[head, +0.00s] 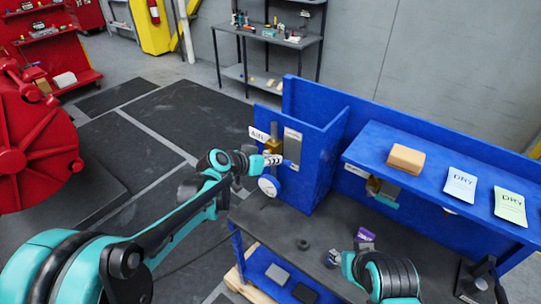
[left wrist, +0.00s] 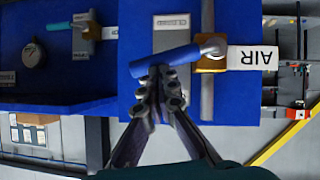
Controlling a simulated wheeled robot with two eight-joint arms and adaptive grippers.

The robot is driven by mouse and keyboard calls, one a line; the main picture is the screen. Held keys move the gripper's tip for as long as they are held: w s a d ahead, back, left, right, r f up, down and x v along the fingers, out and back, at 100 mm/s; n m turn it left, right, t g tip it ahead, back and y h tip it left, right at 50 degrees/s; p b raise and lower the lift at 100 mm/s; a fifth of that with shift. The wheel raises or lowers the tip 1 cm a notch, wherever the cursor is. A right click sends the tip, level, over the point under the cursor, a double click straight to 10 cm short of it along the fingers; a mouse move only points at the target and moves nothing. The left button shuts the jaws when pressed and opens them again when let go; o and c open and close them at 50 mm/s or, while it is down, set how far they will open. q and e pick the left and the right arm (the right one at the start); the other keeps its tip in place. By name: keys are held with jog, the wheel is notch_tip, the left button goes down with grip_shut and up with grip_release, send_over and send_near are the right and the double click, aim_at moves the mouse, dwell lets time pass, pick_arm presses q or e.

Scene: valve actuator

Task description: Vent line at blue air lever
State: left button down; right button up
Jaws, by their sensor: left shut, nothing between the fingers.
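The blue air lever (left wrist: 165,61) runs from a brass valve (left wrist: 211,52) beside a white AIR label (left wrist: 252,58), upside down in the left wrist view. In the head view the AIR label (head: 259,134) is on the blue side panel. My left gripper (left wrist: 160,84) is shut and empty, its fingertips at the lever's handle; whether they touch it I cannot tell. In the head view my left gripper (head: 272,160) is in front of the valve and hides part of it. My right gripper (head: 336,258) is low over the dark bench top; its jaws are unclear.
A round white gauge (head: 268,186) is just below my left gripper. A blue shelf (head: 425,177) holds a tan block (head: 405,159) and two DRY packets. A small dark ring (head: 303,244) and a purple item (head: 365,235) lie on the bench (head: 270,222).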

pick_arm(q)
jog(key=shift+s+d+f+m+y+b, duration=0.1)
jog(key=shift+d+f+m+y+b, duration=0.1)
jog(key=shift+f, duration=0.2)
jog(key=shift+s+d+f+m+y+b, duration=0.1)
jog(key=shift+f+b, duration=0.1)
jog(key=shift+f, duration=0.2)
jog(key=shift+d, duration=0.1)
